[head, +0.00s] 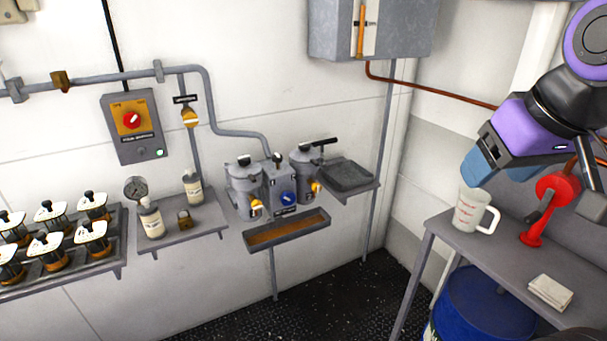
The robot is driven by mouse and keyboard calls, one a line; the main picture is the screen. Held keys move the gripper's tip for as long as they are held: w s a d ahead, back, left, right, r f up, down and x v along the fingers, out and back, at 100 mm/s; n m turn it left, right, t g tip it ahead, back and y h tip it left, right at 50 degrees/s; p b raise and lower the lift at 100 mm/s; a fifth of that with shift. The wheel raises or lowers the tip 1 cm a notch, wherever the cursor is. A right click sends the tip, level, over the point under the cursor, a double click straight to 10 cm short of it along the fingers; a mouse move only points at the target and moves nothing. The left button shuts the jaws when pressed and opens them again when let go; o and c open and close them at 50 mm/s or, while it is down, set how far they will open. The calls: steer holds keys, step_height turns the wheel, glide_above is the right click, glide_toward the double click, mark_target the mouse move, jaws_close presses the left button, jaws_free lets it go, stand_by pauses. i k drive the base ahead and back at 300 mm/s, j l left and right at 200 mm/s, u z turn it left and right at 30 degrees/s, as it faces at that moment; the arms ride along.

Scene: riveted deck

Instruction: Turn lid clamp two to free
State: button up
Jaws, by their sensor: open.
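Two grey lidded pots are mounted side by side on the back wall: a left pot (243,188) and a right pot (306,178). The left lid has a short black clamp handle (244,160) on top. The right lid has a longer black clamp handle (322,142) pointing to the right. No number marking the clamps is legible, so I cannot tell which is clamp two. My gripper (480,168) is open at the upper right, above a measuring jug and well to the right of both pots. Its fingertips are only partly clear.
A grey block with a blue knob (288,198) sits between the pots, above a shallow trough (287,233). A dark tray (347,176) is right of the pots. The measuring jug (468,214) and a red stand (535,235) occupy the right table (500,253). A wall cabinet (415,30) hangs above.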

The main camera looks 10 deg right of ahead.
mark_target(305, 147)
steer(key=i+j, duration=0.15)
steer(key=i, duration=0.5)
steer(key=i+j, duration=0.15)
steer(key=i, duration=0.5)
